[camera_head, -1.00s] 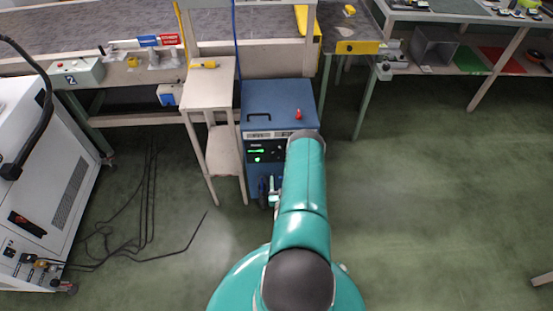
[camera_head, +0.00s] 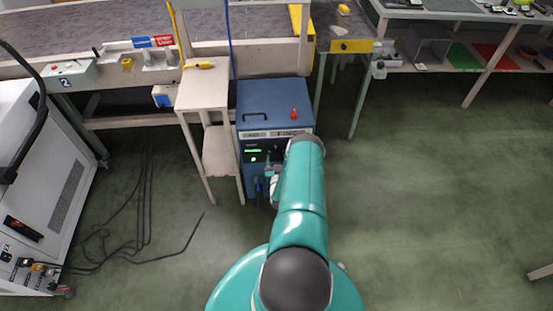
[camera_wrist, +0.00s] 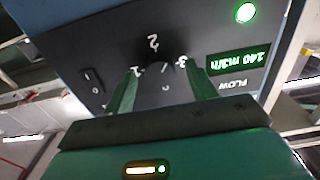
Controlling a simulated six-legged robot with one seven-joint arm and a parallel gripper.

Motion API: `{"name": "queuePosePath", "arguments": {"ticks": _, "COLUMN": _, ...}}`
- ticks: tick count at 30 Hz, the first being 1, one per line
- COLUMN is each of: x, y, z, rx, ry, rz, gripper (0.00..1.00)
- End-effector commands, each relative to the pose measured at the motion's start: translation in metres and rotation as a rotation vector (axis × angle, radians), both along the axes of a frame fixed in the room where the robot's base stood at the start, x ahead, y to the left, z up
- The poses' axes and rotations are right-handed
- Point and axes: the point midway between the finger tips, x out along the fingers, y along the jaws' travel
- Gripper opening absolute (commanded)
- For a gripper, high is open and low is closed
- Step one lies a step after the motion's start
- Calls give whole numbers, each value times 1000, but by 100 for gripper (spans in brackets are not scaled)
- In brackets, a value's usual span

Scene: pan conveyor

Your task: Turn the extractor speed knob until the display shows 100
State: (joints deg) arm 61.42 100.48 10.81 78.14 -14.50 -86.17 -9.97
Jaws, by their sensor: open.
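The blue extractor unit (camera_head: 272,98) stands on the floor, with its dark front panel (camera_head: 254,145) facing me. In the wrist view the panel appears upside down. Its green display (camera_wrist: 237,60) reads about 140 m3/h, beside the word FLOW. The dark speed knob (camera_wrist: 155,62) is in shadow, with the marks 1, 2 and 3 around it; its pointer direction is hard to tell. My gripper (camera_wrist: 160,84) is open, its two green fingers on either side of the knob. Whether the fingers touch it, I cannot tell. In the head view my arm hides part of the panel.
A small beige table (camera_head: 206,92) stands close against the left of the extractor. A red knob (camera_head: 294,113) sits on the unit's top. Black cables (camera_head: 140,215) lie on the floor at left. The green floor at right is free.

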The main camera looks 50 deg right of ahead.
Motion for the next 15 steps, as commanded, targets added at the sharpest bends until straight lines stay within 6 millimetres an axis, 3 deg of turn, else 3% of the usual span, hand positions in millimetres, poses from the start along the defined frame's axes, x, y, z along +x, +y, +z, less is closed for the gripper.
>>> {"name": "queuePosePath", "arguments": {"ticks": 10, "x": 4, "y": -5, "z": 0, "rx": 1, "ry": 1, "rz": 0, "gripper": 57}}
{"name": "queuePosePath", "arguments": {"ticks": 15, "x": 4, "y": -5, "z": 0, "rx": 1, "ry": 1, "rz": 0, "gripper": 25}}
